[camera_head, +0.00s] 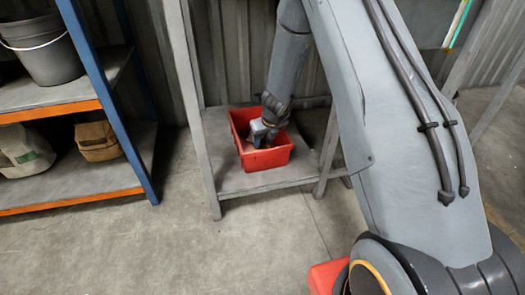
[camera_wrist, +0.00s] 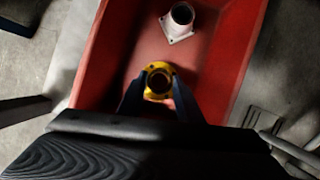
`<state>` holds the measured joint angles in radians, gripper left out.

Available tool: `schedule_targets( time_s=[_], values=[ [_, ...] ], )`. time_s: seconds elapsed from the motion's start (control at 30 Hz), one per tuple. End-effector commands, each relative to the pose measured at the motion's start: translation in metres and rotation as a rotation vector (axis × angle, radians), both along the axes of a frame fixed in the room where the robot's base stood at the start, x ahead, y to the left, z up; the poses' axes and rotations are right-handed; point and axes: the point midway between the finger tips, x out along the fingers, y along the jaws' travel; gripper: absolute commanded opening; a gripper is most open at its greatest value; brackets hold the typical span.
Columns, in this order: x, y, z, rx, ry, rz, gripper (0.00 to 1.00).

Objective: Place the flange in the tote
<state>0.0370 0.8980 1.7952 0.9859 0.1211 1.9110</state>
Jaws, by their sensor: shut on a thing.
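A red tote (camera_head: 268,161) stands on the low shelf of a grey metal stand in the head view. In the wrist view its red wall (camera_wrist: 108,45) and floor fill the upper middle. My gripper (camera_wrist: 158,96) is shut on a yellow ring-shaped flange (camera_wrist: 159,68), held between the two fingertips over the inside of the tote. I cannot tell if the flange touches the tote floor. A white flange (camera_wrist: 178,22) with a square base and round neck lies in the tote, apart from the yellow one. In the head view my gripper reaches down into the tote and hides the held flange.
Grey legs of the stand (camera_head: 196,120) rise beside the tote. A blue and orange rack (camera_head: 75,198) on the left holds a grey bucket (camera_head: 42,50) and sacks (camera_head: 97,141). A red object (camera_head: 326,275) shows at the bottom.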

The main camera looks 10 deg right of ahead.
Motion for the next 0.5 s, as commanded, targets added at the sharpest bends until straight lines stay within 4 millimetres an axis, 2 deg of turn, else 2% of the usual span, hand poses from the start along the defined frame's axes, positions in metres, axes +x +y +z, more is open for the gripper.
schedule_targets(
  time_s=[0.23,0.5],
  values=[
    [0.001,0.000,-0.027,0.000,0.001,-0.001,0.00],
    [0.000,0.000,-0.035,0.000,0.000,0.000,0.00]
  ],
)
